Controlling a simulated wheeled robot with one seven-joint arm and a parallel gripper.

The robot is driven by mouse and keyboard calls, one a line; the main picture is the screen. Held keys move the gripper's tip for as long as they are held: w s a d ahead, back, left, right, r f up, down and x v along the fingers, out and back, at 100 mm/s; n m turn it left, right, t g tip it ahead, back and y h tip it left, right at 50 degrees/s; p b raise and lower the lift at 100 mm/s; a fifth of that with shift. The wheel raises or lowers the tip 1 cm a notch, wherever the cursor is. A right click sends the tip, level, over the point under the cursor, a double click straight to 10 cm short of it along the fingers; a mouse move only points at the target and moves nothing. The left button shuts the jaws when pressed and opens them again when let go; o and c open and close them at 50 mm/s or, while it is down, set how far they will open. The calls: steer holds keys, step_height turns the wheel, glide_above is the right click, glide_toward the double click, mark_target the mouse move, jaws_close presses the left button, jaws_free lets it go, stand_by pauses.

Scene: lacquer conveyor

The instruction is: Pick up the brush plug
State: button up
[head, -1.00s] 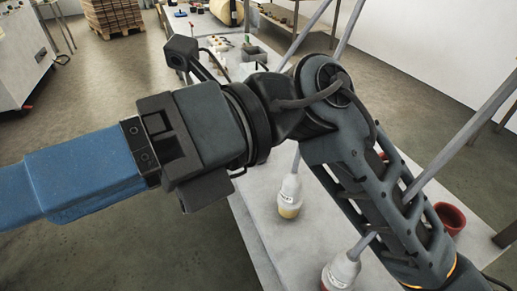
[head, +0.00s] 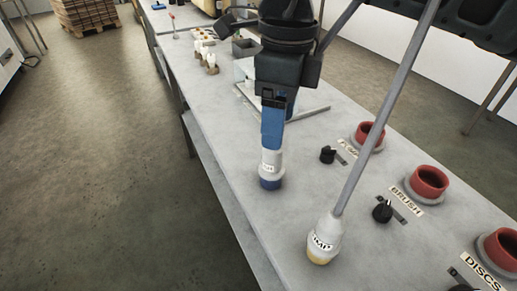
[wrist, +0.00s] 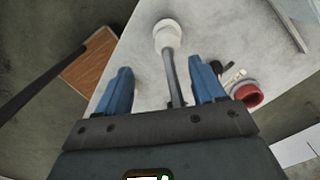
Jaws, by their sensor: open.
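A white plug with a dark blue base (head: 270,170) stands upright on the grey bench. Its partly readable label ends in what looks like "SH". My gripper (head: 270,146) points down at the top of this plug in the head view, which does not settle whether they touch. In the wrist view the blue fingers of my gripper (wrist: 159,72) are spread apart. A grey stalk runs between them to a white plug (wrist: 167,34) beyond the tips. The stalk of the blue-based plug is hidden behind my gripper in the head view.
A second white plug with a yellow base (head: 322,242) stands nearer, with a tall slanted grey stalk. Red sockets line the right side; the middle socket (head: 429,181) has a "BRUSH" label (head: 406,201). A black knob (head: 382,211) sits beside it. Small bottles (head: 206,53) stand farther back.

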mark_target(272, 162)
steer(key=shift+w+d+f, duration=0.1)
steer(key=shift+w+d, duration=0.2)
steer(key=shift+w, duration=0.25)
steer(key=shift+w+f, duration=0.1)
steer(key=shift+f, duration=0.25)
steer(key=shift+a+f+p, duration=0.1)
steer(key=shift+a+f, duration=0.1)
steer(key=shift+f, duration=0.95)
steer(key=shift+a+f+p, duration=0.15)
steer(key=shift+f, duration=0.95)
steer(key=shift+a+f+p, duration=0.1)
steer(key=shift+a+f, duration=0.1)
steer(key=shift+f, duration=0.95)
steer(key=c, duration=1.2)
steer(key=shift+c, duration=0.2)
